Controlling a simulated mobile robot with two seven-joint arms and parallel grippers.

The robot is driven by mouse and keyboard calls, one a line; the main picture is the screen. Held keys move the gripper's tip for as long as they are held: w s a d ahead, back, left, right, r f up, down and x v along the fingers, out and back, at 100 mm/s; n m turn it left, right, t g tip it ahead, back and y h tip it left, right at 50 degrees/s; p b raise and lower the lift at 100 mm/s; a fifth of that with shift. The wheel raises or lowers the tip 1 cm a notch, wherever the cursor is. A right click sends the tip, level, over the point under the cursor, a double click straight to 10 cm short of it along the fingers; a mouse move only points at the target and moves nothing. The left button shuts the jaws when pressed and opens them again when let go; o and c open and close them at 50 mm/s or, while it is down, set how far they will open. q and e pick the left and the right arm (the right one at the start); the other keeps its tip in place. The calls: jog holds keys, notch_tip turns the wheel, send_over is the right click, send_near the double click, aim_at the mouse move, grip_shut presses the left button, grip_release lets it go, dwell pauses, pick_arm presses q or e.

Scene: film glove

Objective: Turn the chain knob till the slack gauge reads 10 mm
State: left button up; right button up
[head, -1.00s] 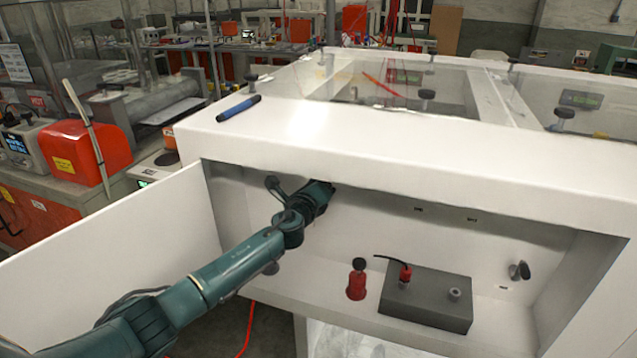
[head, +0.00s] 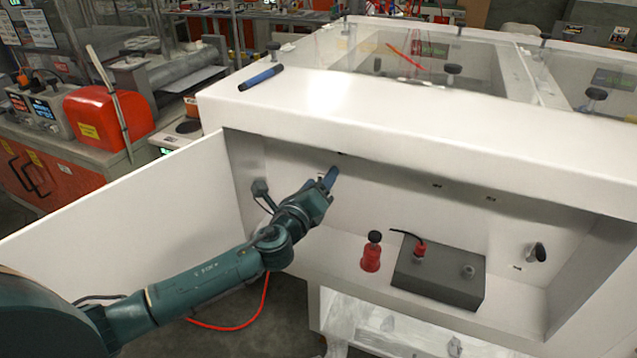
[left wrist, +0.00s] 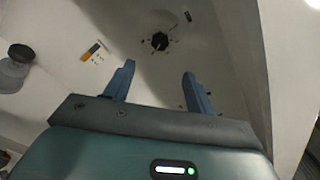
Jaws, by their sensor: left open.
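In the left wrist view a small black knob (left wrist: 160,41) with marks around it sits on a white panel; it may be the chain knob, but no label is readable. A small orange-and-white piece (left wrist: 93,48) is on the panel to its left; I cannot tell whether it is the slack gauge, and no reading shows. My left gripper (head: 330,177) reaches into the white housing's open recess. In the left wrist view its two blue fingers (left wrist: 156,82) are apart and empty, with the black knob beyond the gap between their tips. My right gripper is not in view.
The recess holds a red bottle-like piece (head: 371,257) and a dark grey box (head: 437,277) with a cable. A dark knob (head: 537,251) is at the right. A white door panel (head: 130,213) stands open at left. A blue marker (head: 261,77) lies on the housing top (head: 370,105).

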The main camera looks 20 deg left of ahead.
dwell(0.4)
pick_arm(q)
jog(key=s+d+f+n+g+h, duration=0.2)
jog(key=s+d+f+n+g, duration=0.3)
jog(key=s+f+n, duration=0.65)
jog(key=s+d+f+n+g, duration=0.1)
jog(key=s+f+n, duration=0.3)
jog(key=s+n, duration=0.3)
jog(key=s+d+f+n+g, duration=0.1)
jog(key=s+f+n, duration=0.4)
jog(key=s, duration=0.5)
jog(key=shift+s+n+h, duration=0.3)
jog(key=shift+s+n, duration=0.05)
jog(key=shift+n, duration=0.5)
jog(key=shift+d+f, duration=0.1)
jog(key=shift+f, duration=0.05)
